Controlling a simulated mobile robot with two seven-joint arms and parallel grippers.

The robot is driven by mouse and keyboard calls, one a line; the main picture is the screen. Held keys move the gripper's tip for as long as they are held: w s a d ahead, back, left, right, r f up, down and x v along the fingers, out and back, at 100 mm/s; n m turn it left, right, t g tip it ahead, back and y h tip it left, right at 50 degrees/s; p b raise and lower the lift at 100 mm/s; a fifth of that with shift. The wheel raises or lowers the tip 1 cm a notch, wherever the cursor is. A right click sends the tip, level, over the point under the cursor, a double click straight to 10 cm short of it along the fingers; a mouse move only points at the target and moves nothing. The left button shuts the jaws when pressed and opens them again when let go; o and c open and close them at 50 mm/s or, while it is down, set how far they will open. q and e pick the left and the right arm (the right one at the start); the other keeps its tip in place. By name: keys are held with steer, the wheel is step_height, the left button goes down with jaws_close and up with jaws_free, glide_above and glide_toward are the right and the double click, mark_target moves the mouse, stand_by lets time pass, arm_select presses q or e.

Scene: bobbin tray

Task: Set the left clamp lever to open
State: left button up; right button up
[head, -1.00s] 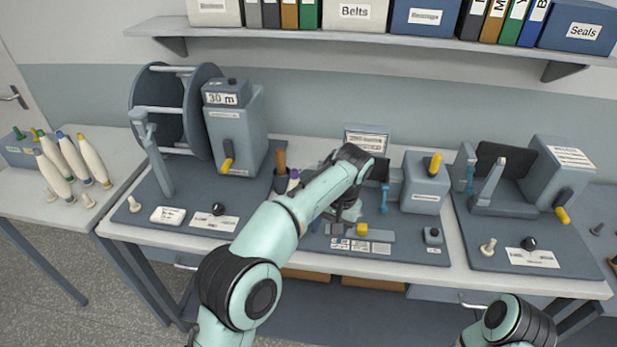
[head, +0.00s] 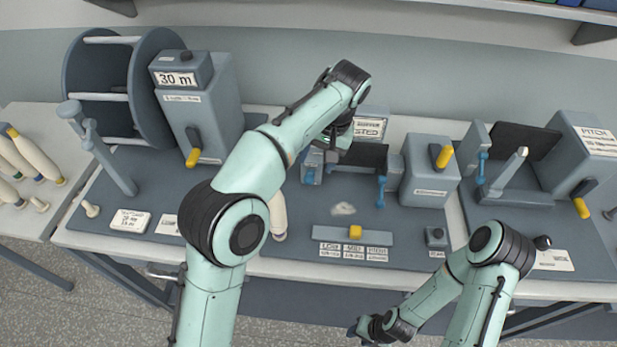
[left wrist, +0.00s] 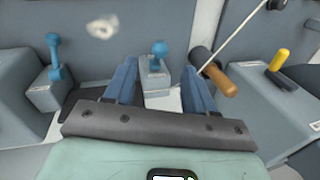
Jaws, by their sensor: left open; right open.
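The left clamp lever (head: 311,166) is a small blue lever on a grey block on the middle board, partly hidden by my left arm. In the left wrist view its blue knob (left wrist: 158,48) stands up between and just beyond the finger ends. My left gripper (left wrist: 160,74) is open and empty, with one finger on each side of the lever's block; I cannot tell whether they touch it. In the head view my left gripper (head: 331,153) is beside the lever. The right clamp lever (head: 381,190) stands upright. My right gripper (head: 367,327) is low at the front edge.
A grey box with a yellow handle (head: 441,156) stands right of the clamps. A slider with a yellow knob (head: 355,232) lies in front. A wooden-handled tool (left wrist: 220,80) is close beside one left finger. A pale fluffy patch (head: 343,208) lies on the board.

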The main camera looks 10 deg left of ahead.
mark_target(309, 177)
arm_select(q)
steer(key=x, duration=1)
steer(key=shift+w+a+f, duration=0.1)
steer(key=shift+w, duration=0.15)
jaws_close()
